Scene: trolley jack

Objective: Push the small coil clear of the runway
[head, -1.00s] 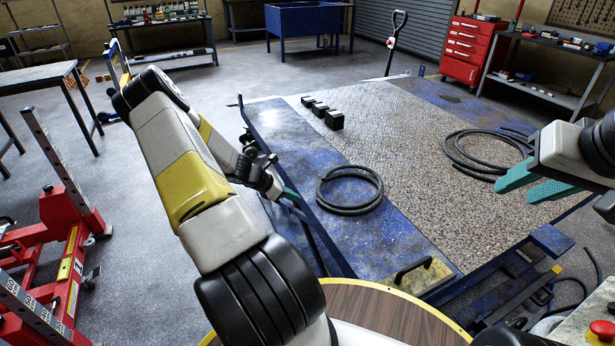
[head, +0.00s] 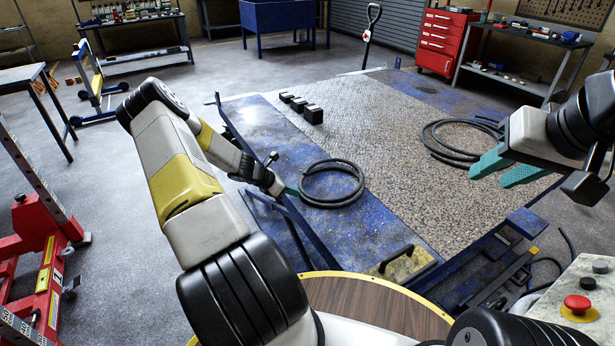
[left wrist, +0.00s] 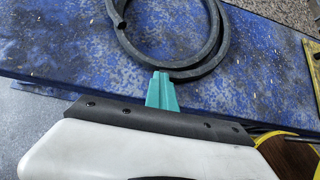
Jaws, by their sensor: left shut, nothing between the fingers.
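The small coil (head: 332,203), a black hose ring, lies flat on the worn blue runway (head: 390,228), near its left edge. My left gripper (head: 294,190) is shut and empty at the coil's near left side. In the left wrist view its teal fingertips (left wrist: 162,80) reach the outer edge of the coil (left wrist: 200,69); they look touching or nearly so. My right gripper (head: 505,170) is open and empty, in the air at the right, with its two teal fingers apart.
A larger hose coil (head: 455,155) lies on the patterned grey plate (head: 390,130) beyond. Several black blocks (head: 312,115) stand near the runway's far left. A yellow plate with a black handle (head: 403,264) is at the near end. A red stop button (head: 577,305) is at lower right.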

